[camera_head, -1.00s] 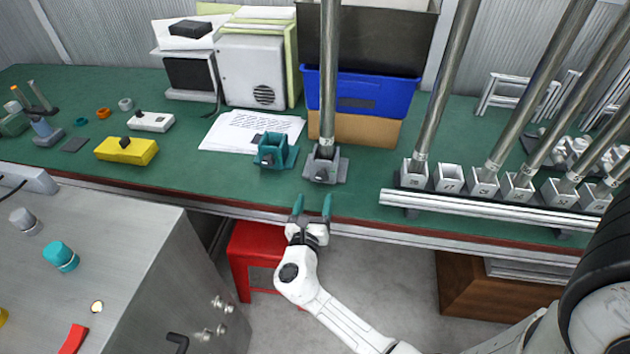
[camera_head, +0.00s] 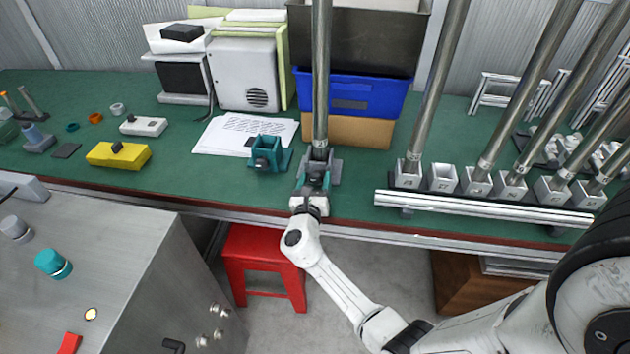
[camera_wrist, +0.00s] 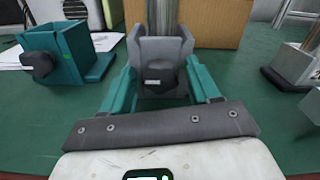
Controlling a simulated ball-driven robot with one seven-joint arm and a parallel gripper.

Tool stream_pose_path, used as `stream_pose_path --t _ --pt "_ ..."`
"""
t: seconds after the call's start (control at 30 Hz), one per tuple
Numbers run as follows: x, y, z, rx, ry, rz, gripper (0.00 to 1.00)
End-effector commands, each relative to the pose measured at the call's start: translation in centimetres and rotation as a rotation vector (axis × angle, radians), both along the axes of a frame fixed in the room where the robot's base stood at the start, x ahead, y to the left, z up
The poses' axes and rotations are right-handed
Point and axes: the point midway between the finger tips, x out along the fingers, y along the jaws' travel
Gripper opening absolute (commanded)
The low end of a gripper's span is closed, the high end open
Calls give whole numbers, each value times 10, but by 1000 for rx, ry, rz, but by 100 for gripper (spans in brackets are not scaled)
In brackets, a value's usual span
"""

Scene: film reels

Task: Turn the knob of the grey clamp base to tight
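The grey clamp base (camera_head: 334,168) stands on the green table with a steel pole (camera_head: 321,80) upright in it. In the wrist view the grey clamp base (camera_wrist: 146,52) is straight ahead, and its dark knob (camera_wrist: 159,78) faces me. My gripper (camera_head: 314,178) reaches over the table's front edge to the front of this base. In the wrist view its two teal fingers (camera_wrist: 158,86) are spread, one on each side of the knob, with gaps visible. I cannot tell whether either finger touches the base.
A teal clamp base (camera_head: 267,153) with a dark knob stands just left, near my gripper. A cardboard box (camera_head: 350,131) and blue crate (camera_head: 365,93) stand behind. A rail (camera_head: 480,209) with several poles in sockets is to the right. A red stool (camera_head: 262,262) is below the table edge.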

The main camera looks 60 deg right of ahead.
Motion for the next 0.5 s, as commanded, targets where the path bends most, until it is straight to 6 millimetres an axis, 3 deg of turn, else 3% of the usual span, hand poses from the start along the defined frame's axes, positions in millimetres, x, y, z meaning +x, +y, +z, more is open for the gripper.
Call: stream_pose_path --t 0.07,0.5 --pt "0 0 0 0 0 0 53" --pt "0 0 0 0 0 0 11"
